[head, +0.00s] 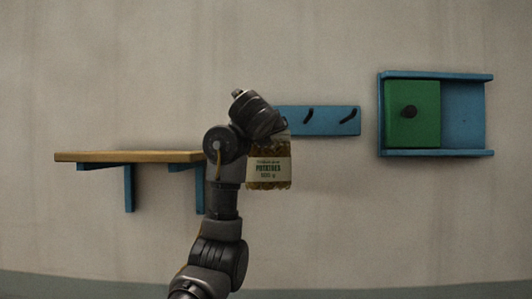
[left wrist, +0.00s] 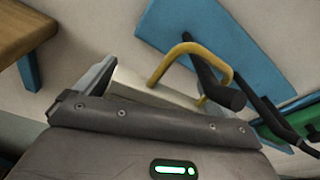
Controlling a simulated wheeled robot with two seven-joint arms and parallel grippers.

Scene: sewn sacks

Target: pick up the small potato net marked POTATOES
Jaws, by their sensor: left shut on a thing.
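The small potato net (head: 268,174) hangs upright in the head view, with a pale label reading POTATOES and 500 g. My left gripper (head: 270,131) is shut on it at its top; my wrist hides the jaws and the upper part of the net. In the left wrist view a yellow loop (left wrist: 187,46) stands above a pale strip (left wrist: 150,88) by the jaws. The loop looks to be beside or around a dark hook (left wrist: 226,94); I cannot tell whether it still hangs there. My right gripper is not in view.
A blue hook rail (head: 325,121) with dark hooks is on the wall behind the net. A wooden shelf (head: 130,156) on blue brackets is at the left. A blue wall cabinet (head: 465,115) with a green door (head: 427,110) is at the right. The wall below is clear.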

